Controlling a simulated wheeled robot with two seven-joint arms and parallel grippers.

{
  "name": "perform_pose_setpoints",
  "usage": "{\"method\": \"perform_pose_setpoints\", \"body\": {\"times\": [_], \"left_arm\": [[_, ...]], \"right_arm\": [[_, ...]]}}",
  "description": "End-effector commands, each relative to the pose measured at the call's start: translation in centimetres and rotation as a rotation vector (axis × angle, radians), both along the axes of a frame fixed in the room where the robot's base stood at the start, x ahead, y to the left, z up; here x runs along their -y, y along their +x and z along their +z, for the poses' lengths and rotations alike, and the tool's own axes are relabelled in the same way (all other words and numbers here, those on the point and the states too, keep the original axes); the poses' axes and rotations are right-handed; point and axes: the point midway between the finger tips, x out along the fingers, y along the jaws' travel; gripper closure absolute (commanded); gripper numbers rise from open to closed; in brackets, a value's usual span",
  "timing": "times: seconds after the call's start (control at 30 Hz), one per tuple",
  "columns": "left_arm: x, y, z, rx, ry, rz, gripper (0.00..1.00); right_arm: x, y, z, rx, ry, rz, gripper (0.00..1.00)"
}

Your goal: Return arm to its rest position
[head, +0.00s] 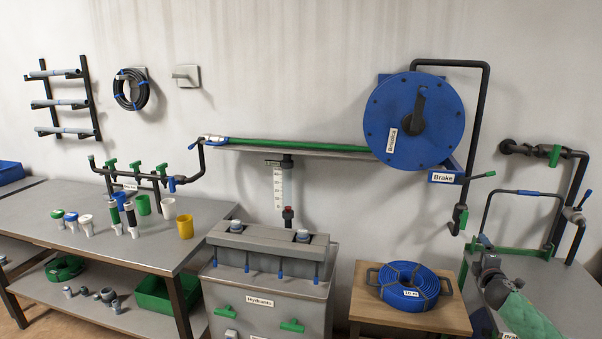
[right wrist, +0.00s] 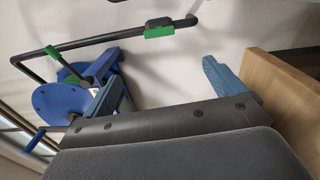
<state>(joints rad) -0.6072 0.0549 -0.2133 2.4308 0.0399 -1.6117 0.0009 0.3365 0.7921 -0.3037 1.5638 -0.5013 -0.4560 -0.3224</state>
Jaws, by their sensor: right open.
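My right gripper (head: 490,268) shows at the lower right of the head view, small and dark, in front of the grey bench (head: 560,270). I cannot make out its fingers well there. In the right wrist view its two blue fingers (right wrist: 165,85) stand wide apart with nothing between them. My left arm and left gripper are not in the head view.
A blue hose reel (head: 390,125) hangs on the wall with a black pipe beside it. A wooden stand (head: 440,318) carries a blue hose coil (head: 409,284). A grey hydrant box (head: 265,297) and a metal workbench (head: 60,210) stand to the left.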

Motion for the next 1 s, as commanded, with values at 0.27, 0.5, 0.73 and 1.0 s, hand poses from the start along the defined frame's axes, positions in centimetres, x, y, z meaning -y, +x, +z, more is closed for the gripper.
{"method": "perform_pose_setpoints", "body": {"times": [0.27, 0.5, 0.73, 1.0], "left_arm": [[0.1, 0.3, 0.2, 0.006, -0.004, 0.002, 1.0], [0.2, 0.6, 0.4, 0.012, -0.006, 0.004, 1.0], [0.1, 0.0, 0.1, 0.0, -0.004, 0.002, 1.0], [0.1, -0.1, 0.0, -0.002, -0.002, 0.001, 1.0]], "right_arm": [[2.0, -0.6, -0.7, -0.013, 0.084, -0.113, 0.05], [2.8, -1.8, -0.6, -0.025, 0.188, -0.23, 0.05], [0.9, -3.9, 1.4, -0.028, 0.343, -0.343, 0.05], [-9.7, -9.5, 0.7, -0.118, 0.66, -0.438, 0.05]]}}
